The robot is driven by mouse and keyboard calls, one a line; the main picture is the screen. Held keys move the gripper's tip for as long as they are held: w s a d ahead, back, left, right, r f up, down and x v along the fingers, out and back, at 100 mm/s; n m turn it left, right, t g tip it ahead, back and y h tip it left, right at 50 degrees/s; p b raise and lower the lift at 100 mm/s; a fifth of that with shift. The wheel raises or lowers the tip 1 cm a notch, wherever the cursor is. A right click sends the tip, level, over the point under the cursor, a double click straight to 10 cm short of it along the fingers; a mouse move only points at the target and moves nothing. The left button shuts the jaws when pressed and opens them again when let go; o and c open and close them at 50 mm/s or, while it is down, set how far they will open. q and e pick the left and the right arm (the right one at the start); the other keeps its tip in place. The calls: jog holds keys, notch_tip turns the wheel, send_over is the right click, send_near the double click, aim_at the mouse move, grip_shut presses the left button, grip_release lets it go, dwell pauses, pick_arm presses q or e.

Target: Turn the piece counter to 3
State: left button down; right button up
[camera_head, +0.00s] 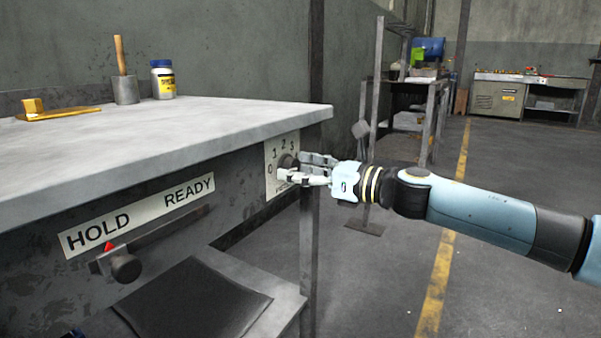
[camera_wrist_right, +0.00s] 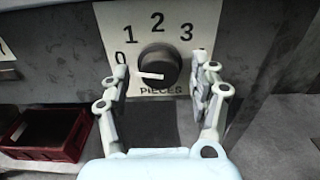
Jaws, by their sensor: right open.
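The piece counter is a white plate (camera_head: 270,183) marked 0, 1, 2, 3 on the bench front, below the top's right end. Its round dark knob (camera_wrist_right: 158,62) shows in the right wrist view, above the word PIECES. The knob's white pointer (camera_wrist_right: 150,75) points left, roughly toward the 0. My right gripper (camera_head: 291,168) is at the plate and partly hides the knob in the head view. In the wrist view its open fingers (camera_wrist_right: 163,73) stand on either side of the knob, with gaps. My left gripper is not in view.
A HOLD/READY slider knob (camera_head: 126,267) sits left on the bench front, its red marker by HOLD. The bench top (camera_head: 200,125) overhangs the plate. A red crate (camera_wrist_right: 45,152) lies at lower left. A post (camera_head: 309,215) stands just below the gripper. Floor to the right is open.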

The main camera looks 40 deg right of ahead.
jog(key=c, duration=1.2)
jog(key=shift+o, duration=0.2)
